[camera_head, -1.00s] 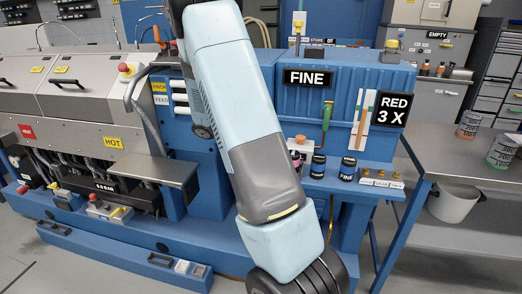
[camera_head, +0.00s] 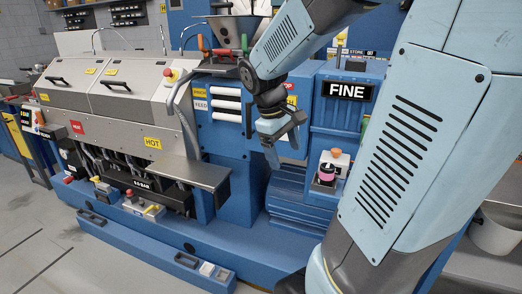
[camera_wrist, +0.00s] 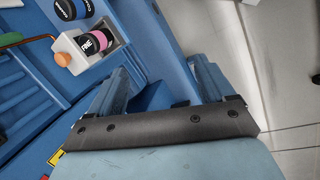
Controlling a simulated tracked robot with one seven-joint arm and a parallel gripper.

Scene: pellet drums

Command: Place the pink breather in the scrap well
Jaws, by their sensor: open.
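The pink breather (camera_head: 326,173) is a short pink cylinder with a black part. It stands by a pale holder on the blue machine, below the FINE sign. In the wrist view the pink breather (camera_wrist: 99,37) sits at the upper left in the pale holder (camera_wrist: 84,62), its dark lettered face showing. My gripper (camera_head: 285,150) hangs to the left of the breather, apart from it, fingers pointing down. In the wrist view the two fingers of my gripper (camera_wrist: 165,85) are spread with nothing between them. I cannot make out a scrap well in either view.
An orange knob (camera_wrist: 62,59) sits beside the pink breather. A blue-banded cylinder (camera_wrist: 67,8) is close above it. The FINE machine block (camera_head: 345,110) stands behind the breather. A steel shelf (camera_head: 190,173) juts out left of my gripper. My forearm covers the right side.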

